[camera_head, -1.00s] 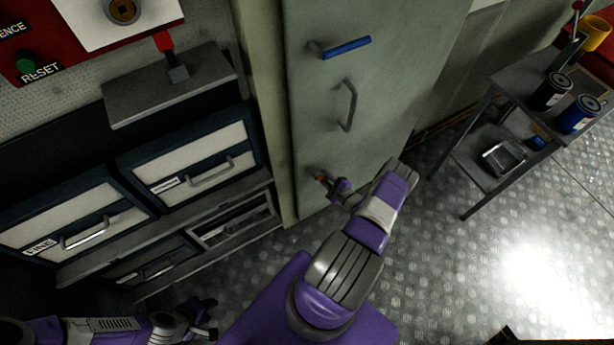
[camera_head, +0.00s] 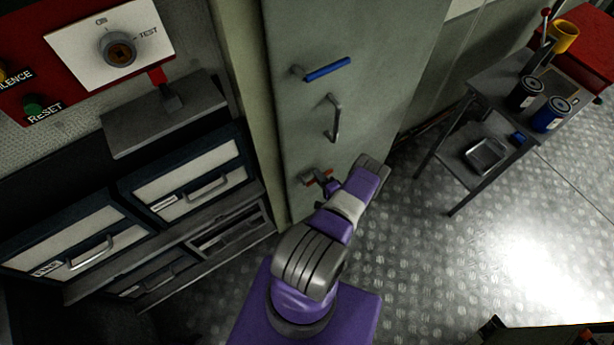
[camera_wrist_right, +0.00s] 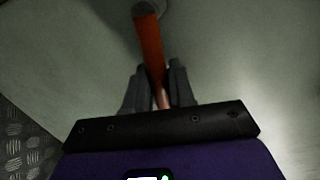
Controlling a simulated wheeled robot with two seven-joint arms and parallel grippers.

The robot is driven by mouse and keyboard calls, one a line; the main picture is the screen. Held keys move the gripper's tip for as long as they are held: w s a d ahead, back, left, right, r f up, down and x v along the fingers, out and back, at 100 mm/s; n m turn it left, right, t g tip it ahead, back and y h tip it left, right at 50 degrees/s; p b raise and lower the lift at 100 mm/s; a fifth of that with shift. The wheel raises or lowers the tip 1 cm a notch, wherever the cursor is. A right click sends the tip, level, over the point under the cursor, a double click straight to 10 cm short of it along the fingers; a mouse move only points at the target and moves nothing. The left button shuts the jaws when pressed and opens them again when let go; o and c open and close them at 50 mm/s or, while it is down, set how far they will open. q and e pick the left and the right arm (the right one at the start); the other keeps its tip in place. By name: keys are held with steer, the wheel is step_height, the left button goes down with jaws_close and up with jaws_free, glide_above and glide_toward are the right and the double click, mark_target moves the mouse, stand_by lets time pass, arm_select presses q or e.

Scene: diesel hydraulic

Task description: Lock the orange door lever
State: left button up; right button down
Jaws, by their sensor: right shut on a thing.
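The orange door lever (camera_head: 318,177) is low on the tall grey-green cabinet door (camera_head: 350,90). In the right wrist view the orange lever (camera_wrist_right: 149,45) runs from its pivot at the top down between my fingers. My right gripper (camera_wrist_right: 160,90) is shut on the lever's near end. In the head view my right gripper (camera_head: 325,187) is at the lever, partly hidden by my own wrist. A blue-handled lever (camera_head: 328,70) sits higher on the same door, sticking out to the right. A grey pull handle (camera_head: 335,118) is between the two levers. My left gripper is out of view.
Drawers (camera_head: 190,180) and a grey shelf (camera_head: 165,115) stand left of the door, below a red control panel (camera_head: 190,12). At right is a metal cart (camera_head: 480,90) with cans and a tray. The patterned metal floor between is open.

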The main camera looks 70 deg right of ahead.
steer(key=shift+s+d+r, duration=0.1)
steer(key=shift+d+r, duration=0.05)
steer(key=shift+r, duration=0.05)
stand_by(0.3)
steer(key=c, duration=1.1)
jaws_free()
steer(key=p+v, duration=0.1)
steer(key=v, duration=0.6)
steer(key=shift+a, duration=0.3)
steer(key=shift+s, duration=0.15)
